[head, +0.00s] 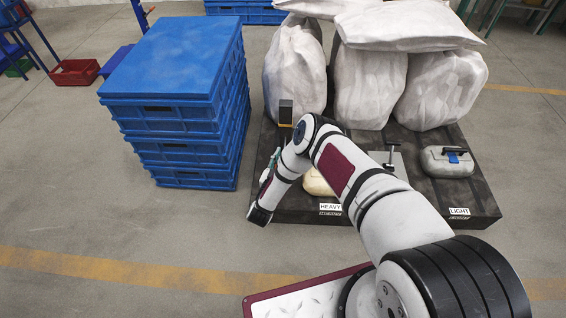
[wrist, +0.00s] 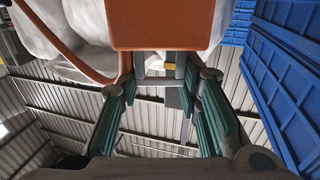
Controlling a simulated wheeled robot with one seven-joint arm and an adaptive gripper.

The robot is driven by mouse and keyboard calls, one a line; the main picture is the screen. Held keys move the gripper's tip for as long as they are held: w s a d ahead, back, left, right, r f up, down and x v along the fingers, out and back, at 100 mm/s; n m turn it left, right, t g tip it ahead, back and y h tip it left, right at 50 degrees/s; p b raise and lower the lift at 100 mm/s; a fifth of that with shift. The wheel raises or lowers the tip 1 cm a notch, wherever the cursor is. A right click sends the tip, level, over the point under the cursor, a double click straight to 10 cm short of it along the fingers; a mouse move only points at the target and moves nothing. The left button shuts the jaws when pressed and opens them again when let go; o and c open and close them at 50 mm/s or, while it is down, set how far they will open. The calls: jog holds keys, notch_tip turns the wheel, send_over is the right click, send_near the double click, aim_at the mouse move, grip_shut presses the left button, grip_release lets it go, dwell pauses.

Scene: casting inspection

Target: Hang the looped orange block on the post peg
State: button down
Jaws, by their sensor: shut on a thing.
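The orange block (wrist: 163,25) fills the top middle of the wrist view, and an orange loop (wrist: 82,70) curves down at its left. In the head view my gripper (head: 268,172) is low at the left side of the dark platform, partly hidden by my arm. The block cannot be made out there. A dark upright piece with a yellow band (head: 286,112) stands behind my elbow; I cannot tell whether it is the post. No peg is clearly seen.
A blue crate stack (head: 172,135) stands close left of my gripper. White sacks (head: 365,80) fill the platform's back. A pale casting (head: 317,184), a grey casting (head: 447,165) and a metal stand (head: 390,160) are on the dark platform (head: 480,205).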

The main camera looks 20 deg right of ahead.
jog(key=shift+w+d+f+b, duration=0.1)
jog(key=shift+w+d+b, duration=0.2)
jog(key=shift+w+b, duration=0.5)
jog(key=shift+w+d+f+b, duration=0.1)
jog(key=shift+w+d+b, duration=0.3)
jog(key=shift+w, duration=0.65)
jog(key=shift+w+d+f+b, duration=0.1)
jog(key=shift+w+d+b, duration=0.15)
jog(key=shift+w+b, duration=0.55)
jog(key=shift+w+d+f+b, duration=0.15)
jog(key=shift+w+f+b, duration=0.25)
jog(key=shift+w, duration=0.3)
jog(key=c, duration=1.1)
grip_release()
jog(key=shift+s, duration=0.1)
jog(key=v, duration=1.1)
jog(key=shift+s+a, duration=0.25)
jog(key=shift+s, duration=0.1)
